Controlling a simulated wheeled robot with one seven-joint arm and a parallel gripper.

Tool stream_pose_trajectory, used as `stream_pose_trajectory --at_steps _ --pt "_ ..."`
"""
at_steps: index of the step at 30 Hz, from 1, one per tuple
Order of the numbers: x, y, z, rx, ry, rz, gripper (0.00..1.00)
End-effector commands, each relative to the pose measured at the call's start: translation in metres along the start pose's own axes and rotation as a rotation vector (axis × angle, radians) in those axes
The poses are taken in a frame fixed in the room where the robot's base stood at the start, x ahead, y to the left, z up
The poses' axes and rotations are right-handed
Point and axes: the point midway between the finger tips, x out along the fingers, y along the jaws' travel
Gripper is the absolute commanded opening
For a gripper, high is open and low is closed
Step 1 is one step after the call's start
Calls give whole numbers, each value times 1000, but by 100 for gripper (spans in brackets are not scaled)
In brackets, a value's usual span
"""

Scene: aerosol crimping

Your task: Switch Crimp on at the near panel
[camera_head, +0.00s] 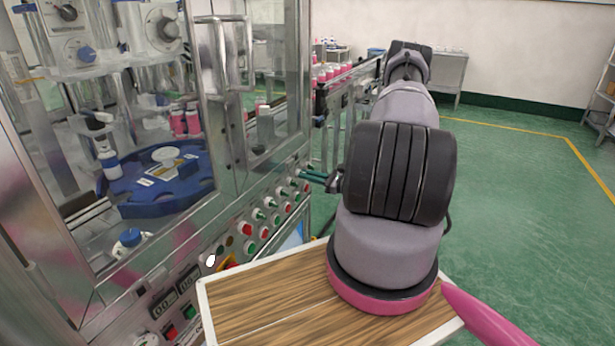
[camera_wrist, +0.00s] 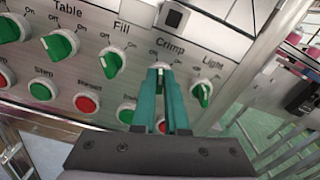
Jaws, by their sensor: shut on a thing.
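The near panel (camera_wrist: 110,20) fills the upper part of the wrist view. The Crimp knob (camera_wrist: 161,68) sits under the "Crimp" label, between the Fill knob (camera_wrist: 112,62) and the Light knob (camera_wrist: 203,92). My gripper (camera_wrist: 161,76) has its teal fingers on either side of the Crimp knob and is shut on it. The fingers cover most of the knob, so I cannot tell its position for sure. In the head view my gripper (camera_head: 314,176) reaches the right end of the panel, and the Crimp knob is hidden there.
The Table knob (camera_wrist: 60,44) is further left. Push buttons, including a red Reset button (camera_wrist: 87,103) and a green Step button (camera_wrist: 42,90), lie below the knobs. Green floor (camera_head: 510,190) is open at right.

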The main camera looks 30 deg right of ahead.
Motion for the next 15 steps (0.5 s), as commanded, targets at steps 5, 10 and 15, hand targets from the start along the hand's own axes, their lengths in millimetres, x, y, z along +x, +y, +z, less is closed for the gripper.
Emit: stream_pose_trajectory --at_steps 5,10,15 --pt "0 -1 0 165 0 0 0" --pt "0 -2 0 326 1 0 0" --pt "0 -3 -1 479 1 0 0"
